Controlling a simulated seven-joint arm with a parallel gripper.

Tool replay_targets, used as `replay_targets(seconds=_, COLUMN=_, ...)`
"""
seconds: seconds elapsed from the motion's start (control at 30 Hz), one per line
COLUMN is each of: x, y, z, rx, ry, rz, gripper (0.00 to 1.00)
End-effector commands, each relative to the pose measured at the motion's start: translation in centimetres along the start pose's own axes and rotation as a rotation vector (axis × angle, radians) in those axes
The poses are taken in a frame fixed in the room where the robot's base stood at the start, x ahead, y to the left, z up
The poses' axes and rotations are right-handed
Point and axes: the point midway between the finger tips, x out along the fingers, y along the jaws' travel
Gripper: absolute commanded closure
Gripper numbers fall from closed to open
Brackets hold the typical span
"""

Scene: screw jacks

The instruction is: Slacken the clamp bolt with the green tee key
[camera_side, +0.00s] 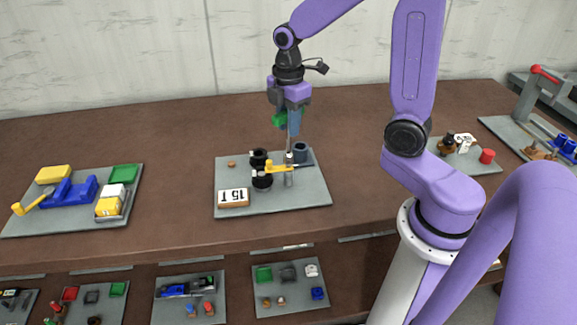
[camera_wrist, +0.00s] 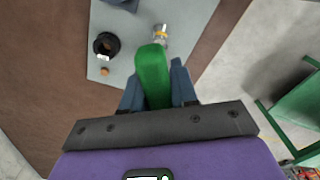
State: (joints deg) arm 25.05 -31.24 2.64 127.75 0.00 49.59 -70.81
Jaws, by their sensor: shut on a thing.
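The green tee key (camera_side: 280,119) is in my gripper (camera_side: 293,122). In the wrist view its green handle (camera_wrist: 153,72) lies between the two blue-grey fingers of my gripper (camera_wrist: 157,82), which are shut on it. In the side view a thin shank runs down from the fingers towards a silver upright post (camera_side: 289,178) beside a yellow arm (camera_side: 278,167). This post may be the clamp bolt; I cannot tell whether the key touches it. In the wrist view a silver piece (camera_wrist: 160,34) shows beyond the handle.
The grey plate (camera_side: 312,194) also bears black jack parts (camera_side: 262,180), a dark blue-grey cup (camera_side: 300,153), a small orange-brown knob (camera_side: 231,164) and a "15 T" sign (camera_side: 233,197). Other loaded plates stand left (camera_side: 25,225) and right (camera_side: 480,165). Bare brown tabletop lies between.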

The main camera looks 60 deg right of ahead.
Motion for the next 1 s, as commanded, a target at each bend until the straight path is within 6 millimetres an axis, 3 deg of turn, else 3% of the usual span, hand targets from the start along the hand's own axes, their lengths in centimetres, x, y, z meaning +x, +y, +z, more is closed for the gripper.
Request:
replay_targets(seconds=0.27, x=-0.2, y=0.1, z=0.0, rx=0.000, ry=0.001, rz=0.002, gripper=1.00)
replay_targets(seconds=0.8, x=-6.2, y=0.1, z=0.0, rx=0.000, ry=0.001, rz=0.004, gripper=1.00)
replay_targets(seconds=1.0, x=-7.1, y=0.0, z=0.0, rx=0.000, ry=0.000, rz=0.001, gripper=1.00)
